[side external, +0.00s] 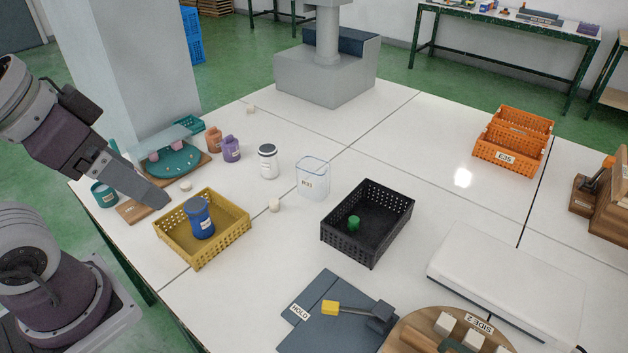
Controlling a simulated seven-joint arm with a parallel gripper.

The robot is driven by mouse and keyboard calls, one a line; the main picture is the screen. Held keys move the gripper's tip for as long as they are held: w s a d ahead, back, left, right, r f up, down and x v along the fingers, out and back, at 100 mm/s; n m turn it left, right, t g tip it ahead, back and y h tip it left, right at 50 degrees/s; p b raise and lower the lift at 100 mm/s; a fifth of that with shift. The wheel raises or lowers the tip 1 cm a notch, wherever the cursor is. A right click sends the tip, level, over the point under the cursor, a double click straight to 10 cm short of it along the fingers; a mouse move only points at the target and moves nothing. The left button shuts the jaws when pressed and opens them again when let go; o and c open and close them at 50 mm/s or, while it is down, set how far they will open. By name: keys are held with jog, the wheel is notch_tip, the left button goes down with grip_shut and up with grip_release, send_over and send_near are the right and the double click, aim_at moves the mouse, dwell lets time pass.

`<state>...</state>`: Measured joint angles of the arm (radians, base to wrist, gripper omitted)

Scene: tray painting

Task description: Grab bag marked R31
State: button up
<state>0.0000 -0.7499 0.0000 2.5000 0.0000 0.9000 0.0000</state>
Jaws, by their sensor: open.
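A clear, upright bag (313,177) with a blue top edge stands on the white table near the middle of the view. Its small label seems to end in 31; the first letter is hard to read. My gripper (160,198) is at the left, seen from the side, pointing down and right. It is open, with nothing visible held, above the table by the yellow crate's far left corner. It is well to the left of the bag and apart from it.
A black crate (372,250) holds a green item right of the bag. A small pale piece (275,205) lies nearby. Table behind the bag is clear.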

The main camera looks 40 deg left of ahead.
aim_at(318, 167)
jog(key=o, duration=0.6)
jog(key=w+a+r+t, duration=0.1)
jog(key=w+r, duration=0.3)
jog(key=w, duration=0.4)
jog(key=w+r+t, duration=0.2)
jog(key=w+r, duration=0.2)
jog(key=w, duration=0.5)
jog(key=w+a+f+n+t+y, duration=0.1)
jog(key=w+a+f+t, duration=0.15)
jog(key=w, duration=0.95)
jog(key=w+a+f+n+t+y, duration=0.15)
jog(key=w+a, duration=0.25)
jog(key=w, duration=0.8)
jog(key=shift+m+t, duration=0.35)
jog(key=shift+t, duration=0.05)
jog(key=f, duration=1.1)
jog(key=w+f, duration=0.1)
jog(key=f, duration=2.1)
jog(key=shift+w+a, duration=0.15)
jog(key=shift+a, duration=0.15)
jog(key=x, duration=0.7)
jog(key=shift+d+f, duration=0.1)
jog(key=shift+f, duration=0.1)
